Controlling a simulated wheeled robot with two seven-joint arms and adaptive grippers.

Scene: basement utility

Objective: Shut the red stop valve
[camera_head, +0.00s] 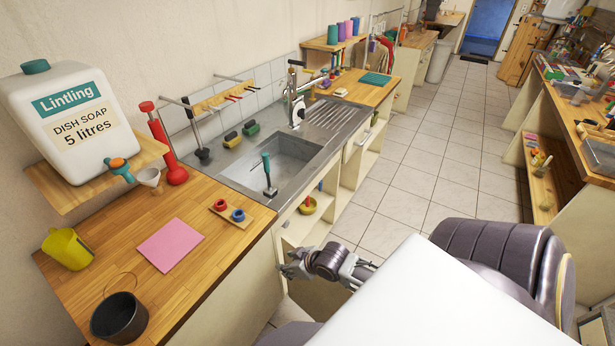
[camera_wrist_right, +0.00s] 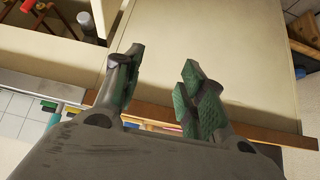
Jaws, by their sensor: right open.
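A small red part (camera_head: 308,201) shows above a yellow bowl (camera_head: 307,207) in the open cabinet under the sink. It may be the red stop valve, but it is too small to tell. Red also shows at the top left of the right wrist view (camera_wrist_right: 30,5), inside an open compartment, cut off by the frame. My right gripper (camera_head: 287,267) is in front of the cabinet, below the counter edge, apart from the red part. In the right wrist view its two green-padded fingers (camera_wrist_right: 160,85) stand apart with nothing between them. My left gripper is not in view.
The wooden counter (camera_head: 110,222) holds a black pot (camera_head: 119,317), a pink sheet (camera_head: 170,245) and a yellow jug (camera_head: 67,248). The sink (camera_head: 275,160) lies beyond. Tiled floor (camera_head: 400,190) is clear along the cabinets.

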